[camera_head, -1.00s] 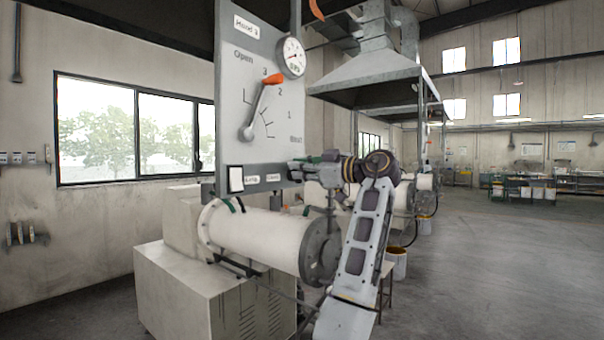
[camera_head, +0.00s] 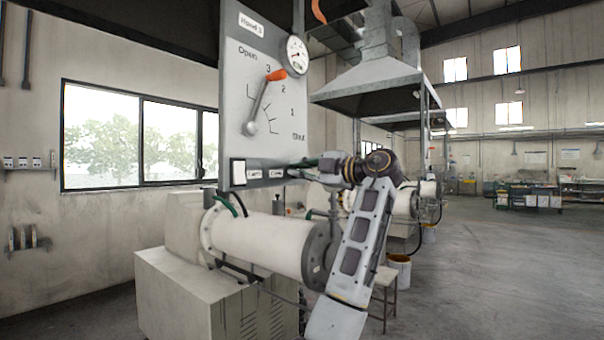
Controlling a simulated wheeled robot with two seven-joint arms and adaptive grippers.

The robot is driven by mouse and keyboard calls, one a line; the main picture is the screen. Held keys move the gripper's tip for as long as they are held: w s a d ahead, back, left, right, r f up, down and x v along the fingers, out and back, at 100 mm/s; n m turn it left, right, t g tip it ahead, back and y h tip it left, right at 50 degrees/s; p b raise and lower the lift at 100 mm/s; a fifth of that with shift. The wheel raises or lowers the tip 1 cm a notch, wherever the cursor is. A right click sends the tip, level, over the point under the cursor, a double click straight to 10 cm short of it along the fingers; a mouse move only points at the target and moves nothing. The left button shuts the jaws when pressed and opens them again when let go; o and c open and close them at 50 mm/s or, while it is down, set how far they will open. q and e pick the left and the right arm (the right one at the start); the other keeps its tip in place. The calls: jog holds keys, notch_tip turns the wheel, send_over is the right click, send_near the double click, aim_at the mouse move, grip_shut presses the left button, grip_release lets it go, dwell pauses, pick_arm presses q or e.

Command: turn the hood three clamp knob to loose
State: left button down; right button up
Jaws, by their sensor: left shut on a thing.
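The Hood 3 panel (camera_head: 236,80) is a grey upright plate with a dial scale from Open to Shut. Its lever with an orange grip (camera_head: 277,75) points up near 3. A round gauge (camera_head: 297,55) sits at its upper right edge. Small labels (camera_head: 277,173) run along its bottom edge, beside a white square (camera_head: 239,173). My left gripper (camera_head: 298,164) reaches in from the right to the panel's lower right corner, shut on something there. The clamp knob itself is hidden or too small to make out. My right gripper is out of view.
A white mill cylinder (camera_head: 260,240) on a pale cabinet (camera_head: 190,296) stands right below the panel. A metal extraction hood (camera_head: 370,80) hangs behind. A bucket (camera_head: 398,268) and a stool stand to the right of my arm. The floor at the right (camera_head: 500,290) is clear.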

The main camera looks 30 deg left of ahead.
pick_arm(q)
jog(key=shift+f+n+b, duration=0.2)
jog(key=shift+n+b, duration=0.05)
jog(key=shift+n, duration=0.55)
jog(key=shift+f+n+b, duration=0.15)
jog(key=shift+n+b, duration=0.05)
jog(key=shift+n, duration=0.6)
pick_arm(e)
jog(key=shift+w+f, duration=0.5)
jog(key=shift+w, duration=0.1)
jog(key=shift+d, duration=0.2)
pick_arm(q)
jog(key=c, duration=1.5)
grip_release()
jog(key=s+d, duration=0.1)
jog(key=d, duration=1.1)
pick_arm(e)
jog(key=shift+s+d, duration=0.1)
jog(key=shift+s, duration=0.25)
